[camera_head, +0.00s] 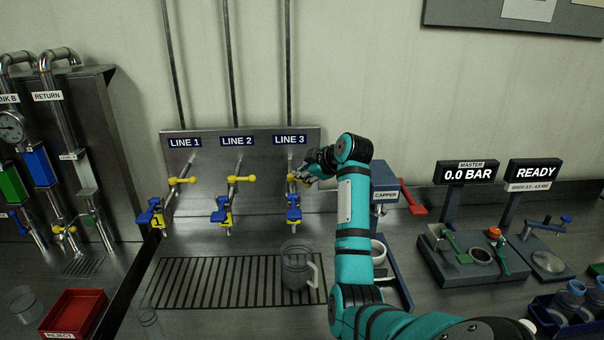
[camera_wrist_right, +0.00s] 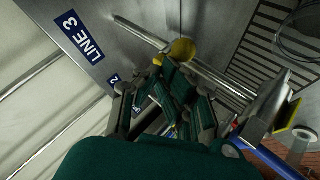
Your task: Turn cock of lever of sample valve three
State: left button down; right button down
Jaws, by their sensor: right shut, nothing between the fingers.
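The LINE 3 sample valve (camera_head: 294,213) hangs from the steel panel below its label (camera_head: 290,140), with blue and yellow parts. Its yellow lever end (camera_head: 291,177) sits at the upper part, partly covered by my gripper. My right gripper (camera_head: 308,174) is shut and empty, with its fingertips at this lever. In the right wrist view a yellow ball knob (camera_wrist_right: 182,50) lies right at the fingertips (camera_wrist_right: 163,66); whether they touch cannot be told. My left gripper is out of view.
The LINE 2 valve (camera_head: 222,212) and LINE 1 valve (camera_head: 157,216) hang to the left. A glass mug (camera_head: 296,268) stands on the drain grate (camera_head: 215,283) below LINE 3. A capper (camera_head: 385,195) stands close right of my arm.

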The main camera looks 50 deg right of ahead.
jog(key=shift+d+f+n+y, duration=0.1)
jog(key=shift+d+n+y, duration=0.35)
jog(key=shift+n+y, duration=0.6)
jog(key=shift+w+d+n+y+b, duration=0.1)
jog(key=shift+d+n+y+b, duration=0.2)
jog(key=shift+n+y, duration=0.25)
jog(key=shift+d+n+y+b, duration=0.2)
jog(key=shift+n+y+b, duration=0.2)
jog(key=shift+n, duration=0.2)
dwell(0.4)
jog(key=shift+w, duration=0.1)
jog(key=shift+w+a, duration=0.35)
jog(key=shift+w, duration=0.35)
